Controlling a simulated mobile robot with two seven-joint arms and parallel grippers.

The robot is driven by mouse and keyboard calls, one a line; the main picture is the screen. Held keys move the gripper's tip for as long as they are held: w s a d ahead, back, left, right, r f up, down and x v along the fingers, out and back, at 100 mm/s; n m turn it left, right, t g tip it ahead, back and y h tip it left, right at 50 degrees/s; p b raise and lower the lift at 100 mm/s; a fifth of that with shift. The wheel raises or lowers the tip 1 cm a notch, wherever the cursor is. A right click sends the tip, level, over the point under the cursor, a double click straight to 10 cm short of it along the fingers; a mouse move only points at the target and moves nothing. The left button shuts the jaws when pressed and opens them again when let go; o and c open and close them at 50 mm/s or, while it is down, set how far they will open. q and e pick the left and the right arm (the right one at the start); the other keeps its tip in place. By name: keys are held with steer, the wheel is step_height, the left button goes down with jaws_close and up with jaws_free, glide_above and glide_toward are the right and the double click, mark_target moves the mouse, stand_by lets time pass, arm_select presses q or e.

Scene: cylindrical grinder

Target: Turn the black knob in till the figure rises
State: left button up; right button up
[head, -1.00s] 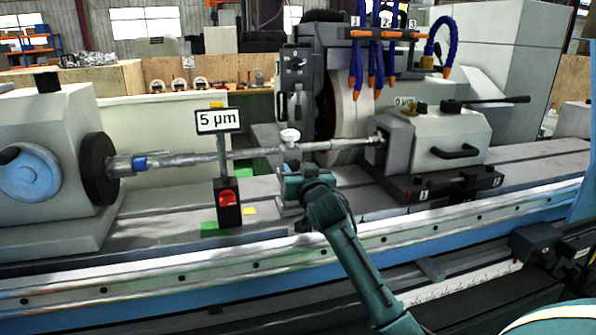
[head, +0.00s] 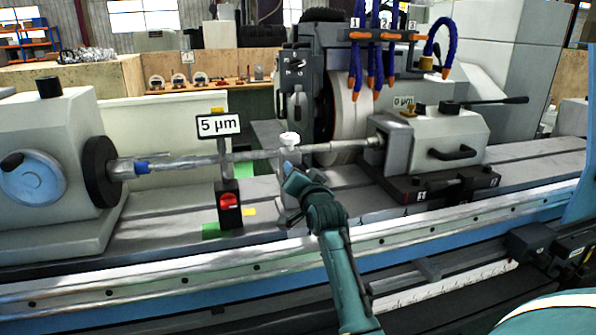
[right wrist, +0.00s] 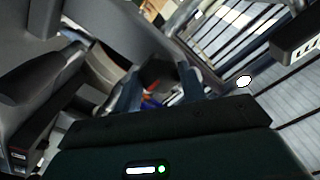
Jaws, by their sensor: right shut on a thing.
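A black knob (right wrist: 158,72) shows between the two fingers of my right gripper (right wrist: 160,85) in the right wrist view. The gripper is shut on it. In the head view my right gripper (head: 291,180) is tilted at the front of the machine, below the long shaft (head: 250,154), and it hides the knob there. My left gripper is in neither view.
A black stand with a red light (head: 229,201) is close to the left of my gripper. The shaft runs from the headstock chuck (head: 98,170) to the tailstock (head: 440,137). The grinding wheel (head: 345,110) and blue hoses (head: 374,45) are behind.

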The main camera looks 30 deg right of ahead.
stand_by(0.3)
steer(key=o, duration=1)
steer(key=shift+s, duration=0.1)
